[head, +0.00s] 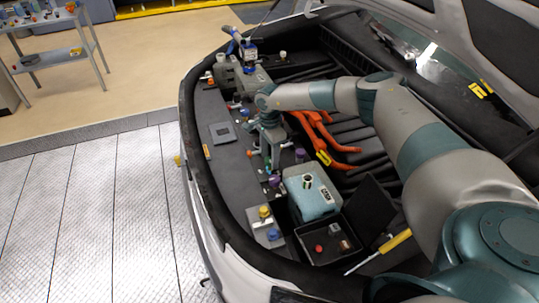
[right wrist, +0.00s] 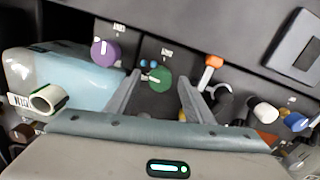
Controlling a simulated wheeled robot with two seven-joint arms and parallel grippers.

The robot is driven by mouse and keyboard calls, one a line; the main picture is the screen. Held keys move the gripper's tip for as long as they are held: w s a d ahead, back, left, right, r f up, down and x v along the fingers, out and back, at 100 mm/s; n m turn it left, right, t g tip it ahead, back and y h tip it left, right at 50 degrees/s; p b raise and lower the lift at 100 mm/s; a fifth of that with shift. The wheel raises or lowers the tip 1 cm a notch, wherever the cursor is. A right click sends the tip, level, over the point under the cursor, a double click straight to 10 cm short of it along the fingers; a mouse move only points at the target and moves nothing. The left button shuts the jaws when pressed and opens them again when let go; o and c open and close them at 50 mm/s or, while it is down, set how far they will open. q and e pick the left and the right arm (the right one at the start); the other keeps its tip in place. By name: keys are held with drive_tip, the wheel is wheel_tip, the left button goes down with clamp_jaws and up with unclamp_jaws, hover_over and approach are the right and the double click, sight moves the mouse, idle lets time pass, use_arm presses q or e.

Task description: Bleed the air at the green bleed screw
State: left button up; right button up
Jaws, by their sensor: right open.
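The green bleed screw (right wrist: 160,79) is a round green knob with a pale mark on its face, on the dark panel in the right wrist view. My right gripper (right wrist: 158,82) is open, with one finger on each side of the green screw. I cannot tell whether a finger touches it. In the head view my right gripper (head: 269,160) points down over the panel, and I cannot make out the green screw there. My left gripper is not in view.
A purple knob (right wrist: 105,52) sits left of the green screw, beside the pale blue tank (right wrist: 72,72) with its open white neck (right wrist: 48,98). An orange-topped lever (right wrist: 211,65) stands to the right. Orange hoses (head: 318,130) and a black bin (head: 345,256) lie nearby.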

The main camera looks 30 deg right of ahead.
drive_tip(key=c, duration=1.1)
drive_tip(key=shift+o, duration=0.2)
drive_tip(key=shift+m, duration=0.4)
drive_tip(key=m+b, duration=0.1)
drive_tip(key=m, duration=0.2)
drive_tip(key=m+b, duration=0.1)
drive_tip(key=m, duration=0.4)
drive_tip(key=m+b, duration=0.1)
drive_tip(key=m, duration=0.3)
drive_tip(key=shift+w, duration=0.1)
drive_tip(key=shift+r+m+b, duration=0.15)
drive_tip(key=shift+m+b, duration=0.15)
drive_tip(key=shift+m, duration=1.9)
